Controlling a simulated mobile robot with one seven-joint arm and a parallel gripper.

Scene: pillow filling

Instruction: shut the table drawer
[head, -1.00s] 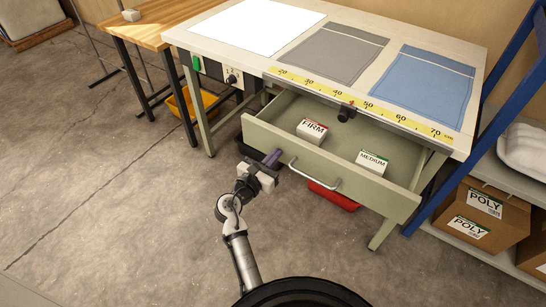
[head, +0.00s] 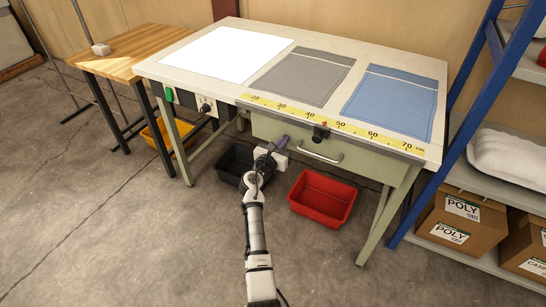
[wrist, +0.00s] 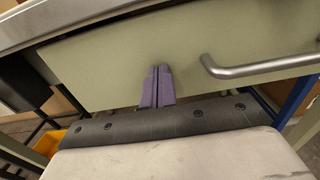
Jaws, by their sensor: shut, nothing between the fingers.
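The table drawer (head: 320,145) is pale green with a metal bar handle (head: 320,158). In the head view its front sits under the tabletop edge, and its inside and the boxes in it are hidden. It looks flush or nearly so; a small gap cannot be ruled out. My gripper (head: 280,143) is shut and empty at the left part of the drawer front. In the wrist view its purple fingertips (wrist: 158,85) are together against or very close to the drawer front (wrist: 120,55), left of the handle (wrist: 260,68).
The table (head: 225,82) carries a white sheet (head: 228,53), a grey cloth (head: 303,75) and a blue cloth (head: 390,100). A red bin (head: 322,198) and a dark bin (head: 237,162) stand below. A blue-framed shelf with boxes (head: 455,218) is at right. Floor in front is clear.

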